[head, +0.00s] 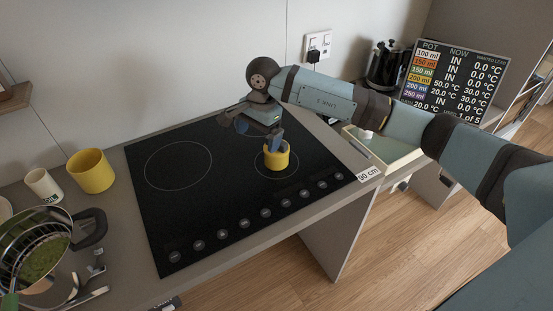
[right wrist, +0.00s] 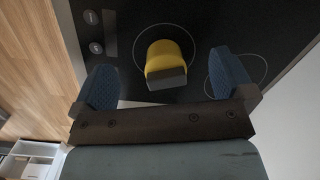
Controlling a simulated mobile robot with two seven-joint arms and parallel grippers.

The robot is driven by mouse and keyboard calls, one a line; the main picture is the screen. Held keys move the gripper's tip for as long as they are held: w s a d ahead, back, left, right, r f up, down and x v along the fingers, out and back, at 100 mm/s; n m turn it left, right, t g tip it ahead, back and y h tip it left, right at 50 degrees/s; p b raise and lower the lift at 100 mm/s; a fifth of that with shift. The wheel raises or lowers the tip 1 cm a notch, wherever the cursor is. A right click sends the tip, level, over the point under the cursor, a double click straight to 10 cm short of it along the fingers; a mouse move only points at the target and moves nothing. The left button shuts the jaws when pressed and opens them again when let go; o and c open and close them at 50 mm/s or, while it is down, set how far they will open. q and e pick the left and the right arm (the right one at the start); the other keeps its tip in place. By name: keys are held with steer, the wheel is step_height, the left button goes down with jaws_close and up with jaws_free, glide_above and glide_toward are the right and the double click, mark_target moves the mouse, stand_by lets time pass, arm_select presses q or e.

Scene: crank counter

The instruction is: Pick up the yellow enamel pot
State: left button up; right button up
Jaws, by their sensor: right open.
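A small yellow pot (head: 276,161) stands upright on the right front ring of the black hob (head: 160,225). My right gripper (head: 275,138) is right above it, pointing down, with its blue fingers close to the pot's rim. In the right wrist view the yellow pot (right wrist: 165,55) lies ahead between the two spread fingers of the right gripper (right wrist: 164,84), with a dark grey part on its near side. Space shows between the pot and each finger. A larger yellow pot (head: 91,172) stands on the counter left of the hob. My left gripper is not in view.
A white cup (head: 43,185) stands beside the larger yellow pot. A steel pot (head: 62,279) with a basket of green food sits at the front left. A display board (head: 455,84) and a dark jug (head: 386,66) stand at the back right.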

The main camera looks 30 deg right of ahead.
steer(key=w+d+r+h, duration=0.2)
steer(key=d+r+h, duration=0.1)
steer(key=d, duration=0.3)
steer(key=p, duration=0.1)
glide_above(277, 152)
steer(key=w+d, duration=0.1)
steer(key=w, duration=0.1)
steer(key=shift+t, duration=0.4)
step_height(277, 152, down, 8)
steer(key=shift+s+r, duration=0.1)
steer(key=shift+r, duration=0.05)
step_height(277, 152, down, 5)
steer(key=shift+r+p, duration=0.2)
steer(key=shift+p, duration=0.5)
steer(key=shift+d+f, duration=0.1)
steer(key=shift+f, duration=0.35)
steer(key=shift+w, duration=0.2)
steer(key=c, duration=1.1)
